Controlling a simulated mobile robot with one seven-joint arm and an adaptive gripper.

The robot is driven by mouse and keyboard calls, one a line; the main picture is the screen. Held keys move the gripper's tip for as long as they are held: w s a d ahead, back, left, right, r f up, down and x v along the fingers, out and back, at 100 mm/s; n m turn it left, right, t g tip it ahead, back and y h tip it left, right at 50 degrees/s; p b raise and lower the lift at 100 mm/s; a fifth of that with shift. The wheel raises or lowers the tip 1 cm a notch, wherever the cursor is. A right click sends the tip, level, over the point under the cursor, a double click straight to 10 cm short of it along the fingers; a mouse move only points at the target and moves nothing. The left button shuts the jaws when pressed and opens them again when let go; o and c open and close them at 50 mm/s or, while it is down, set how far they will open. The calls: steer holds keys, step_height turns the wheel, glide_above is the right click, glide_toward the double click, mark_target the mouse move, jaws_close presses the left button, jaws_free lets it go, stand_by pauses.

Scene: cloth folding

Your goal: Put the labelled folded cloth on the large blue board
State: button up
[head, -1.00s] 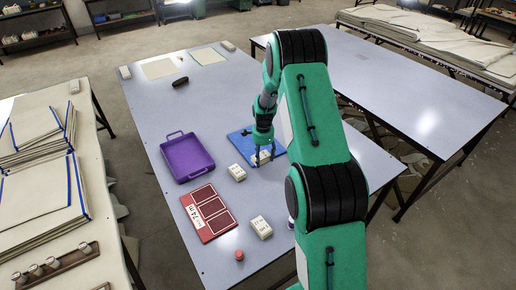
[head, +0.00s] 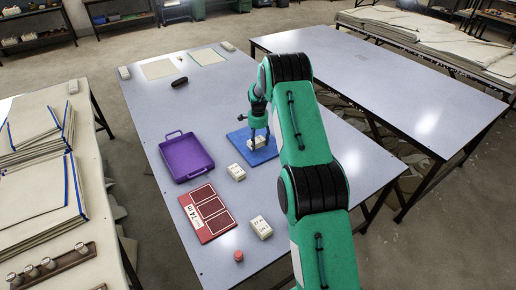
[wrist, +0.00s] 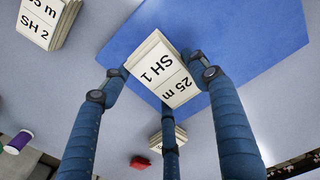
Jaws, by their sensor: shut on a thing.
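The folded cloth (head: 257,143) is a small cream stack with a white label. In the wrist view the label on this cloth (wrist: 164,74) reads "SH 1" and "25 m". My gripper (head: 259,137) is shut on it, with fingers on both sides and a third finger at its near edge, as the wrist view of my gripper (wrist: 158,85) shows. The cloth is over the large blue board (head: 263,158), which fills the upper part of the wrist view (wrist: 245,35). I cannot tell whether the cloth touches the board.
Two more labelled cloths lie on the table, one near the board (head: 236,172) and one nearer the front (head: 261,228). A purple tray (head: 186,157), a red three-panel board (head: 209,213) and a small red object (head: 238,255) lie to the left and front. My arm hides the table's right part.

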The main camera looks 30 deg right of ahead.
mark_target(258, 147)
steer(key=shift+f+b, duration=0.55)
steer(key=shift+f, duration=1.25)
steer(key=o, duration=1.1)
steer(key=shift+f, duration=0.1)
steer(key=shift+o, duration=0.2)
step_height(258, 147, up, 12)
steer(key=p, duration=0.2)
steer(key=shift+p, duration=0.4)
